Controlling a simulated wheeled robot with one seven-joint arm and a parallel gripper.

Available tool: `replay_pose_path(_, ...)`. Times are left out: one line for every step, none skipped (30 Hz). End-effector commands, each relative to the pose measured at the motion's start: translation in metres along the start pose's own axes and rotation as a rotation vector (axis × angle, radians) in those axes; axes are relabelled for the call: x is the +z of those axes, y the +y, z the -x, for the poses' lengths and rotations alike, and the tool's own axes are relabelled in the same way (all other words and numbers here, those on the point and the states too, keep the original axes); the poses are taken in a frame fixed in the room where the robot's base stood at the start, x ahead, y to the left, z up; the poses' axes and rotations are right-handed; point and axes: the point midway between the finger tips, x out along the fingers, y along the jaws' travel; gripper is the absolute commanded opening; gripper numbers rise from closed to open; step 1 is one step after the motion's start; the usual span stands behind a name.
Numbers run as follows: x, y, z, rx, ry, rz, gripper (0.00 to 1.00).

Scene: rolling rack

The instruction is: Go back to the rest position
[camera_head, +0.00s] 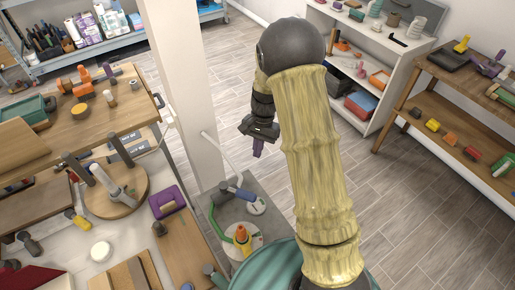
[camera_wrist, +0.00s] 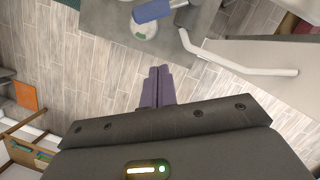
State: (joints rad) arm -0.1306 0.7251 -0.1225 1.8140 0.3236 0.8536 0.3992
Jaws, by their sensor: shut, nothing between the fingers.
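My gripper (camera_head: 257,147) hangs in the open air to the right of the white pillar in the head view. Its purple fingers point down. In the wrist view my gripper (camera_wrist: 157,86) shows its two purple fingers side by side, shut, with nothing between them. Floor lies below the fingers. My arm, in a yellow sleeve, reaches up through the middle of the head view.
A grey rolling rack (camera_head: 265,209) with a white curved handle stands below and left of my gripper. A white pillar (camera_head: 182,80) and a cluttered workbench (camera_head: 104,110) are on the left. Shelves (camera_head: 345,85) stand on the right. Wooden floor (camera_head: 415,215) there is clear.

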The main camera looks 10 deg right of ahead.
Motion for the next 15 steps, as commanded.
replay_pose_path(0.000,0.000,0.000,0.000,0.000,0.000,0.00)
replay_pose_path(0.000,0.000,0.000,0.000,0.000,0.000,0.00)
replay_pose_path(0.000,0.000,0.000,0.000,0.000,0.000,0.00)
replay_pose_path(0.000,0.000,0.000,0.000,0.000,0.000,0.00)
replay_pose_path(0.000,0.000,0.000,0.000,0.000,0.000,0.00)
replay_pose_path(0.000,0.000,0.000,0.000,0.000,0.000,0.00)
replay_pose_path(0.000,0.000,0.000,0.000,0.001,0.001,0.00)
replay_pose_path(0.000,0.000,0.001,-0.001,0.002,0.002,0.00)
replay_pose_path(0.001,0.001,0.002,-0.002,0.006,0.006,0.00)
replay_pose_path(0.002,0.003,0.004,-0.003,0.011,0.011,0.00)
replay_pose_path(0.003,0.004,0.006,-0.005,0.017,0.017,0.00)
replay_pose_path(0.006,0.008,0.010,-0.007,0.026,0.029,0.00)
replay_pose_path(0.008,0.011,0.014,-0.010,0.037,0.041,0.00)
replay_pose_path(0.011,0.014,0.018,-0.012,0.049,0.056,0.00)
replay_pose_path(0.016,0.020,0.024,-0.014,0.068,0.079,0.00)
